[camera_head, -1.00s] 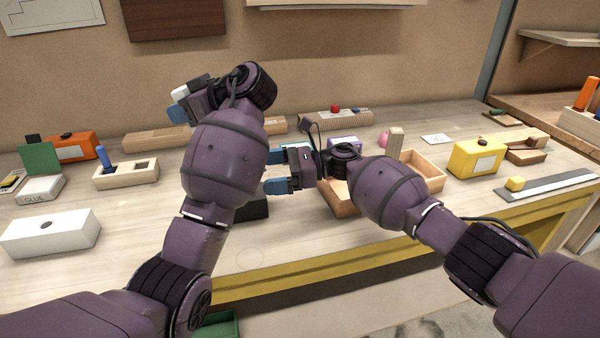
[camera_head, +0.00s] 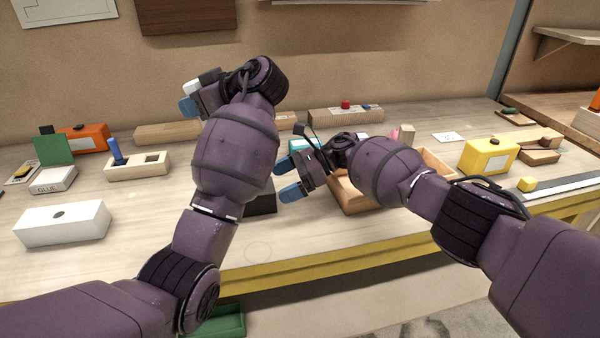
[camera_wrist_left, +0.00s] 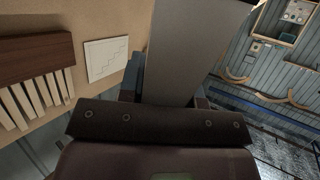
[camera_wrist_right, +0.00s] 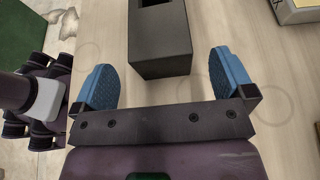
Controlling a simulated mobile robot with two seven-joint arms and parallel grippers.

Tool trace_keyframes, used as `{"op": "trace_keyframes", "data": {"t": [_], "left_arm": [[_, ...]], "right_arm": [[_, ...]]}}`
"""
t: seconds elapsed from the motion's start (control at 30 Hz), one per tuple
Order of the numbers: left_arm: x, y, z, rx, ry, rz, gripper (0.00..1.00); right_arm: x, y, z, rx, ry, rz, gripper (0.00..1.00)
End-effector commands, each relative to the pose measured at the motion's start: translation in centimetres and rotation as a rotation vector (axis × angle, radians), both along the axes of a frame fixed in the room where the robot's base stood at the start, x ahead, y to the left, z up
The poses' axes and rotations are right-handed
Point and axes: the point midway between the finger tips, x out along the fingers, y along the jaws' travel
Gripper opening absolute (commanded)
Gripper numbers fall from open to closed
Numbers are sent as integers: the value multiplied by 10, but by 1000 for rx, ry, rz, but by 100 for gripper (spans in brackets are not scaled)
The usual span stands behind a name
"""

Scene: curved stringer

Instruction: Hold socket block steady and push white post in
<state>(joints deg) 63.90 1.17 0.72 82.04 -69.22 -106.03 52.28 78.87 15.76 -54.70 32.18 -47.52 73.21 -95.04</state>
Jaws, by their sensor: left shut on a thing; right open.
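My left gripper (camera_head: 188,105) is raised above the back of the bench, shut on the white post (camera_head: 192,88). The black socket block (camera_head: 261,203) sits on the bench, partly hidden by my left arm. In the right wrist view the block (camera_wrist_right: 160,55) shows a square hole at its far end. My right gripper (camera_wrist_right: 162,80) is open and empty, a blue finger on each side of the block's near end; I see no contact.
A wooden tray (camera_head: 360,205) stands close right of my right gripper. A white block with a round hole (camera_head: 62,222) and a wooden block with a blue peg (camera_head: 138,165) are at left. A yellow box (camera_head: 488,157) is at right. The bench front near the black block is clear.

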Motion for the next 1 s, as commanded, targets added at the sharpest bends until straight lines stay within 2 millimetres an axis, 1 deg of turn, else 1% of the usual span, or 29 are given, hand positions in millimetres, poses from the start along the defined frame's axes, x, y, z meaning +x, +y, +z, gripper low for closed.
{"op": "trace_keyframes", "data": {"t": [0.03,0.1,0.3,0.5,0.77,0.8,0.87,1.0], "left_arm": [[0,0,0,0,-1,0,8],[0,0,0,0,-1,0,8],[0,0,0,0,-1,0,8],[0,0,1,0,-1,0,8],[0,0,1,0,-1,0,8],[0,0,1,0,-1,0,8],[0,0,1,0,-1,0,8],[0,0,0,0,-1,0,8]], "right_arm": [[-3,9,-3,1,1,3,100],[-5,18,-7,0,0,2,100],[-10,39,-16,0,0,0,100],[-13,48,-20,0,-1,0,100],[-13,49,-20,0,-1,-1,100],[-13,48,-20,0,-1,0,98],[-13,48,-20,0,-1,0,89],[-13,49,-20,0,-1,0,68]]}}
